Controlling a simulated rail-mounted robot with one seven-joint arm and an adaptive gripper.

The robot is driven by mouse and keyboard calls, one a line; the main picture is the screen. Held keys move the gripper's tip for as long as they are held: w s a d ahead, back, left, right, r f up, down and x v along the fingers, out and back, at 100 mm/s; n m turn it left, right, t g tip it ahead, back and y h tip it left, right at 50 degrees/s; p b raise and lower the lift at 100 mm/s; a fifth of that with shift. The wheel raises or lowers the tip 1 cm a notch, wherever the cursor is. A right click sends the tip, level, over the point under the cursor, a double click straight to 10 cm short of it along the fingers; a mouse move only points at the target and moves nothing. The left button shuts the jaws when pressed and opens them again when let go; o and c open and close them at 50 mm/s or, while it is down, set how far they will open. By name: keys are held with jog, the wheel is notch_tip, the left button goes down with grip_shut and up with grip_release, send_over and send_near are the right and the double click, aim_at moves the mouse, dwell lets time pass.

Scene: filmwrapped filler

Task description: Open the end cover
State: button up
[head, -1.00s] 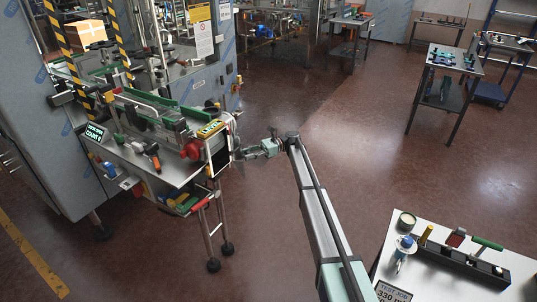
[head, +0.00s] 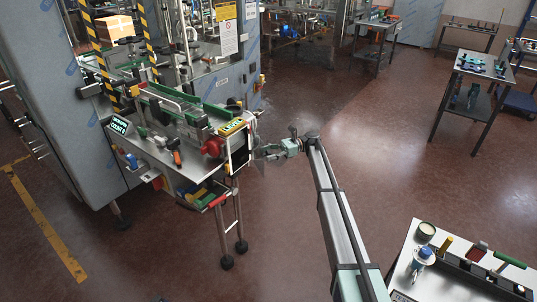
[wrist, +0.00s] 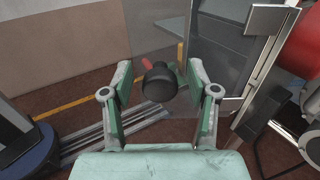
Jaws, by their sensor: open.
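The end cover looks like a clear panel in the wrist view (wrist: 215,60), edged by a metal frame at right. A black round knob (wrist: 158,84) stands out in front of it, with a small red part behind the knob. My gripper (wrist: 160,78) is open, with one finger on each side of the knob and gaps showing. I cannot tell how deep the knob sits between the fingers. In the head view my gripper (head: 262,154) is at the right end of the machine's conveyor; the cover and knob are too small to make out there.
A red round part (head: 212,147) and a yellow label (head: 232,127) are at the conveyor end. A metal shelf with tools (head: 165,155) lies in front of the conveyor. A workbench (head: 407,255) stands at lower right. The floor between is clear.

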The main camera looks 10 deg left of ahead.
notch_tip(320, 180, up, 10)
dwell(0.6)
